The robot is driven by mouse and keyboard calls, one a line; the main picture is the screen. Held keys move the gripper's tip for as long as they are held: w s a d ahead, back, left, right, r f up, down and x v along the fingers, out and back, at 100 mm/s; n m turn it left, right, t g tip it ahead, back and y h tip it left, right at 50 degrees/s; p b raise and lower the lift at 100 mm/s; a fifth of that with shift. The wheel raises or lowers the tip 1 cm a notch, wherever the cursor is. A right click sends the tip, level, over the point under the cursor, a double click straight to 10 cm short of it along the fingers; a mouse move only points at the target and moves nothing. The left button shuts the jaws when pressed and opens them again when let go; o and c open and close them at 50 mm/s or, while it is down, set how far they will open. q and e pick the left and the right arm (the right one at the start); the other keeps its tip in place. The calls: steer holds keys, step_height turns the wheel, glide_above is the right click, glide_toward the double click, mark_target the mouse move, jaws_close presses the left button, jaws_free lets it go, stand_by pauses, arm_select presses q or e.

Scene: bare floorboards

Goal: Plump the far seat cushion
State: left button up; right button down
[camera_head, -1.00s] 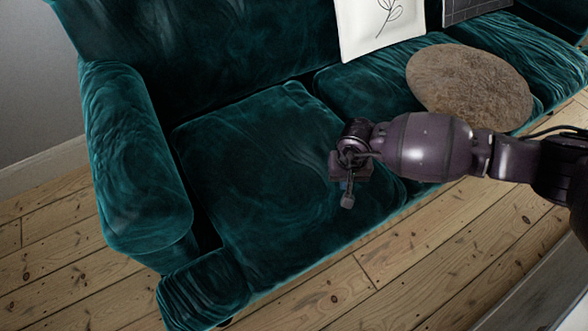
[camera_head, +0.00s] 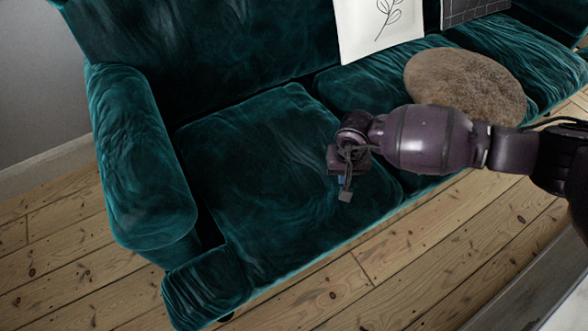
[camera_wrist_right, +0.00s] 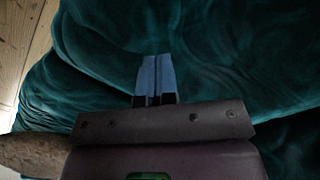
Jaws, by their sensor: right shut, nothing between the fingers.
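The dark teal velvet sofa has a seat cushion (camera_head: 255,180) at the left of the head view, beside the left armrest. Another teal seat cushion (camera_head: 355,88) lies to its right. I cannot tell from the frames alone which one counts as far. My right gripper (camera_head: 344,190) is over the front right part of the left cushion, pointing down. In the right wrist view, its blue fingers (camera_wrist_right: 153,72) are together and empty in front of teal fabric (camera_wrist_right: 220,55). I cannot tell whether they touch it. My left gripper is out of view.
A brown fuzzy oval pillow (camera_head: 465,85) lies on the right part of the seat, behind my right forearm. A white pillow with a leaf drawing (camera_head: 380,30) and a dark grid-patterned pillow (camera_head: 465,10) lean on the backrest. Bare floorboards (camera_head: 330,290) lie in front.

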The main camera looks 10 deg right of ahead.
steer(key=p, duration=0.2)
glide_above(293, 216)
steer(key=shift+r, duration=0.4)
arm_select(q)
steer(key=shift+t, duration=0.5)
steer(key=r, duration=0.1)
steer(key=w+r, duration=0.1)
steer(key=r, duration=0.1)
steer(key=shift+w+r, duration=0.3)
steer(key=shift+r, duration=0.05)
arm_select(e)
steer(key=shift+f, duration=0.1)
steer(key=shift+s+f, duration=0.1)
steer(key=shift+f+b, duration=0.65)
steer(key=shift+f, duration=1.25)
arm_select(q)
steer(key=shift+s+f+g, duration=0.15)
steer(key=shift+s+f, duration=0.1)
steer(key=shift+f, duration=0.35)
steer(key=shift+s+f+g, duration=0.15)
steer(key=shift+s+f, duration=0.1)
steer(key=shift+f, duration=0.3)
arm_select(e)
steer(key=shift+r, duration=0.1)
